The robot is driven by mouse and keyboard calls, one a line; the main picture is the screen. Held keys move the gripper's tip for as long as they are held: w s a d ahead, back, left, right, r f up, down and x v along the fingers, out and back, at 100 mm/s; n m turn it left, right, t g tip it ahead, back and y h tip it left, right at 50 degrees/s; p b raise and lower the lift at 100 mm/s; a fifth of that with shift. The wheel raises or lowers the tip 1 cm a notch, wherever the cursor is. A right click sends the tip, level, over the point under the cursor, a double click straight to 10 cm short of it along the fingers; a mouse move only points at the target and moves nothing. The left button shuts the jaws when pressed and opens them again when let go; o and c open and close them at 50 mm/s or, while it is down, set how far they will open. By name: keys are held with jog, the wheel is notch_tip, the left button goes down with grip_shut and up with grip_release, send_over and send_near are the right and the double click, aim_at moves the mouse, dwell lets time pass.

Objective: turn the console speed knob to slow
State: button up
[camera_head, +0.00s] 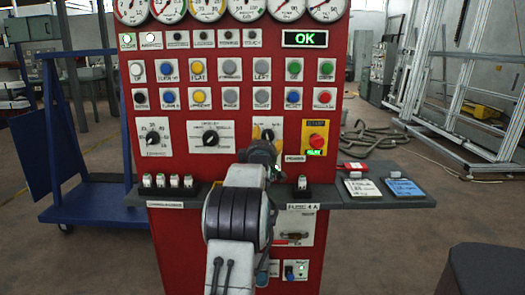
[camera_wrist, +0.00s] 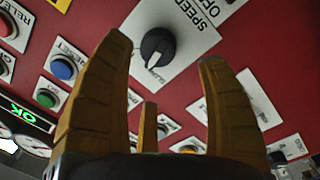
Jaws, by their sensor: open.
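The speed knob (camera_wrist: 157,47) is a round black knob with a white pointer bar, on a white plate lettered SPEED on the red console. In the wrist view its bar points down and slightly left, toward small lettering too small to read surely. My gripper (camera_wrist: 166,50) is open, its yellow fingers spread on both sides of the knob's line of sight, a third finger lower. No finger visibly touches the knob. In the head view my gripper (camera_head: 266,139) is before the console, hiding much of that plate.
A yellow-backed red stop button (camera_head: 316,141) sits just right of my gripper. Two other black knobs (camera_head: 210,139) are to the left. Button rows lie above, under the lit OK display (camera_head: 304,39). A grey shelf (camera_head: 420,202) sticks out below.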

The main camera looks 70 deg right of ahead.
jog(key=v, duration=0.6)
jog(key=shift+w+a, duration=0.1)
jog(key=shift+w, duration=0.1)
dwell(0.4)
